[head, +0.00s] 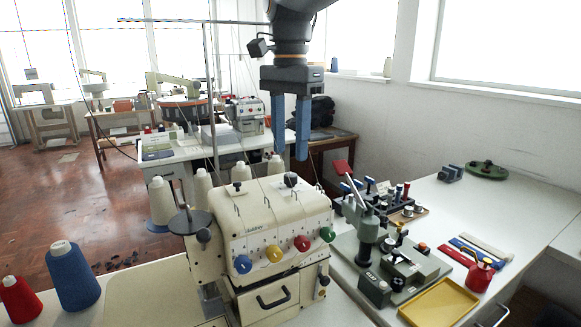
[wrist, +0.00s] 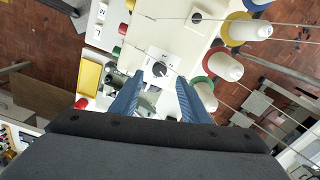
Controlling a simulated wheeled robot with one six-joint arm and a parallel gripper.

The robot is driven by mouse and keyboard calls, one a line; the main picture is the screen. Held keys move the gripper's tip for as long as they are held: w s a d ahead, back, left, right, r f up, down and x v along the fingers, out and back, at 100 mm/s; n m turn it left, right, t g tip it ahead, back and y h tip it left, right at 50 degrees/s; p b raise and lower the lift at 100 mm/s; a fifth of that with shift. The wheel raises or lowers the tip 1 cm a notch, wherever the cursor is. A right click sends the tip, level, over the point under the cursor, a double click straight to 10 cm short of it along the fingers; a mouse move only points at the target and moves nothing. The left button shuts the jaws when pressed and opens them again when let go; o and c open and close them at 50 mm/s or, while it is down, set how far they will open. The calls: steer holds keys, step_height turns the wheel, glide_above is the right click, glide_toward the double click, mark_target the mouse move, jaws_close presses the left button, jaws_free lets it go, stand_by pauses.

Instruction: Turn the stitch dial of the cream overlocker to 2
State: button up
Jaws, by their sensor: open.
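The cream overlocker (head: 265,225) stands on the table in the head view, with blue, yellow, red and green knobs along its front. A small black dial (head: 291,180) sits on its top at the right, below my gripper. In the wrist view this dial (wrist: 159,68) lies on a white plate with small marks, too small to read; I cannot tell its setting. My gripper (head: 291,154) points down with its two blue fingers apart and empty, above the dial. In the wrist view my gripper's fingertips (wrist: 160,79) lie either side of the dial's line.
A second black knob (head: 238,187) is on the machine's top at left. Cream thread cones (head: 202,185) stand behind it, with threads running up to a thin stand (head: 211,90). A green-grey press (head: 390,265) and a yellow tray (head: 440,303) are at right.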

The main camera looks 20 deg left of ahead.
mark_target(290, 175)
step_height(290, 175, down, 6)
steer(key=shift+r, duration=0.15)
steer(key=shift+c, duration=0.5)
steer(key=c, duration=1)
steer(key=shift+o, duration=0.2)
